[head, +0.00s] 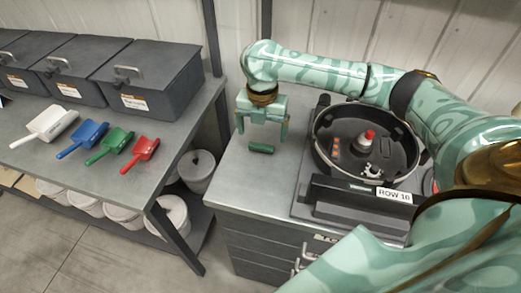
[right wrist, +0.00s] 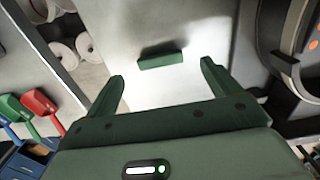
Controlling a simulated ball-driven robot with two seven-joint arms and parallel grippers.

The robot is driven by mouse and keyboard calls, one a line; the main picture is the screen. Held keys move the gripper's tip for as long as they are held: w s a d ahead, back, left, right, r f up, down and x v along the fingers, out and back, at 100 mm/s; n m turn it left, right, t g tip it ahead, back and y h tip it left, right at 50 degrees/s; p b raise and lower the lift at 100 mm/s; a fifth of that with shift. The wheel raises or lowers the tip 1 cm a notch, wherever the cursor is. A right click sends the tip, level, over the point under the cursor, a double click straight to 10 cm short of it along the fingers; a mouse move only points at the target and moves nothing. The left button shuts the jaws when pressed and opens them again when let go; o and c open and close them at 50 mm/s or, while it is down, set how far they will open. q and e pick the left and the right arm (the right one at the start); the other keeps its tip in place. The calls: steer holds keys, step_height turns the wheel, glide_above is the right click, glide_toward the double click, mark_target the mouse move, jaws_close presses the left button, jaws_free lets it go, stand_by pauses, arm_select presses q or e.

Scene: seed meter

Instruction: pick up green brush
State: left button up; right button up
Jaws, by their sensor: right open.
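The green brush (head: 261,148) lies on the grey cabinet top, left of the round black seed meter. In the right wrist view the brush (right wrist: 161,60) is a small dark green block, beyond and between the two fingertips. My right gripper (head: 263,133) is open and empty, pointing down just above and behind the brush. Its two fingers also show in the right wrist view (right wrist: 161,80). A gap of bare cabinet top shows between the fingers and the brush in that view. My left gripper is not in view.
The seed meter (head: 322,158) stands on the cabinet right of the brush, with a "ROW 10" label (head: 394,195) in front. White, blue, green and red scoops lie on the left bench (head: 178,130). Cabinet top (head: 250,185) before the brush is clear.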

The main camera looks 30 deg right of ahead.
mark_target(262, 146)
step_height(262, 146, down, 5)
steer(key=b, duration=0.2)
steer(key=shift+a+b, duration=0.1)
steer(key=shift+b, duration=0.25)
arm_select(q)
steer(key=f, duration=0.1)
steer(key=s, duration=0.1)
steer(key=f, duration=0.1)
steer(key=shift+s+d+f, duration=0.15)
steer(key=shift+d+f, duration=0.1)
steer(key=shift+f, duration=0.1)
arm_select(e)
steer(key=shift+r, duration=0.15)
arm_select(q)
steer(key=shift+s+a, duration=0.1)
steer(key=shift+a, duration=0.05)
arm_select(e)
steer(key=c, duration=1.1)
steer(key=shift+o, duration=0.2)
